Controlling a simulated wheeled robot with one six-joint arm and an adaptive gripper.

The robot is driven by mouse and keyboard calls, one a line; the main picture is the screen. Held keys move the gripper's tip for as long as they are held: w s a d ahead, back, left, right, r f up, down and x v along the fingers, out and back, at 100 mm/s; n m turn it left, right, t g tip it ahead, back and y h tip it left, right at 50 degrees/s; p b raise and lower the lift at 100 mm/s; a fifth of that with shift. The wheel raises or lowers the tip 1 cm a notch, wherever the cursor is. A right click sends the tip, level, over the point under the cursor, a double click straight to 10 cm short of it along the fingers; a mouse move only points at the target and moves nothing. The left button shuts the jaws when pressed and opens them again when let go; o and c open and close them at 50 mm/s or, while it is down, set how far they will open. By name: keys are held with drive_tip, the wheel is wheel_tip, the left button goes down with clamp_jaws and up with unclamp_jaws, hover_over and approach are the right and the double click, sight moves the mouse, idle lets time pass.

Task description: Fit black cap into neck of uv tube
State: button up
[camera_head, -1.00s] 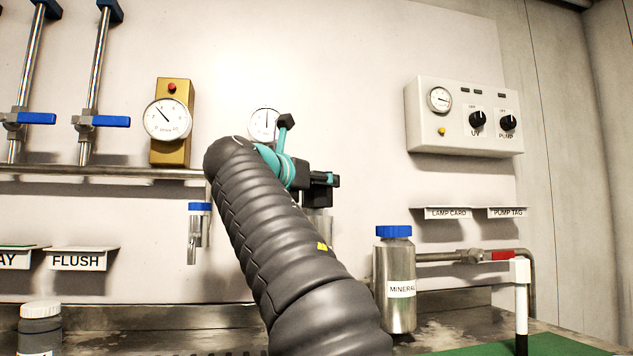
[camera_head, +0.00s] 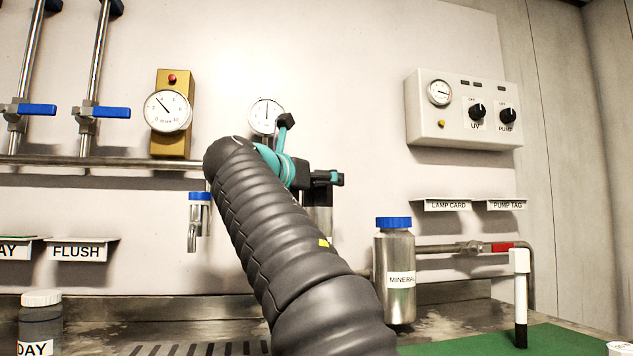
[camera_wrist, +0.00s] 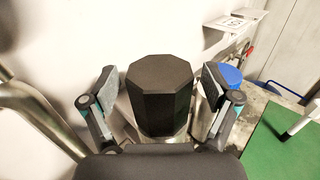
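The black cap (camera_wrist: 160,95) is a dark eight-sided block, upright in the middle of the wrist view. My gripper (camera_wrist: 161,85) is open around it, one finger on each side with a narrow gap between finger and cap. In the head view my gripper (camera_head: 328,178) is at the end of my dark ribbed arm, near the back wall. Just below it the dark cap (camera_head: 318,198) shows partly. A metal cylinder, apparently the uv tube (camera_head: 320,226), is under the cap, mostly hidden by my arm. I cannot tell how deep the cap sits in its neck.
A metal MINERAL bottle (camera_head: 394,280) with a blue lid stands to the right. A white-and-black post (camera_head: 520,300) is on a green mat (camera_head: 490,340). A pipe (camera_head: 110,162) runs along the wall.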

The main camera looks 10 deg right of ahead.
drive_tip(key=v, duration=1.2)
idle(0.6)
